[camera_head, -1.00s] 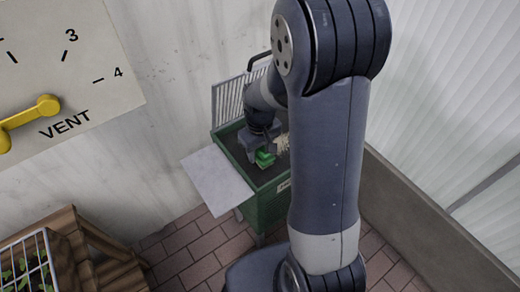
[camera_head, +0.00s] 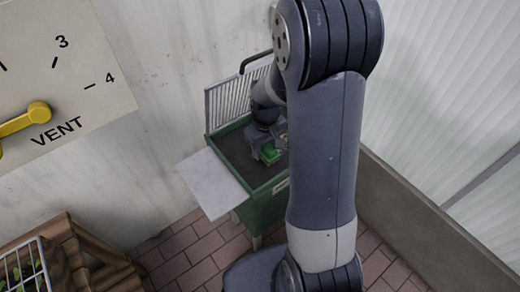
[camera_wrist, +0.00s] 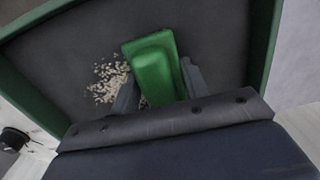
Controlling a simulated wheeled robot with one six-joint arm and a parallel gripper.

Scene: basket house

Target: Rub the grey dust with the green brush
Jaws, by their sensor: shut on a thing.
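The green brush (camera_wrist: 155,70) is held between the two fingers of my gripper (camera_wrist: 160,86) in the wrist view. In the head view my gripper (camera_head: 262,149) and the green brush (camera_head: 270,156) are over the dark bed of a green cart. A patch of pale, beige-grey flakes (camera_wrist: 108,82) lies on the dark bed, left of the brush in the wrist view. A few flakes show by the brush's near end, between the fingers. I cannot tell if the brush touches the bed. The brush's underside is hidden.
The green cart (camera_head: 257,208) has raised green edges, a slatted back panel (camera_head: 235,100) and a pale side shelf (camera_head: 212,184). A wall stands close behind it. A wooden stand (camera_head: 75,262) with a wire basket is at the lower left.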

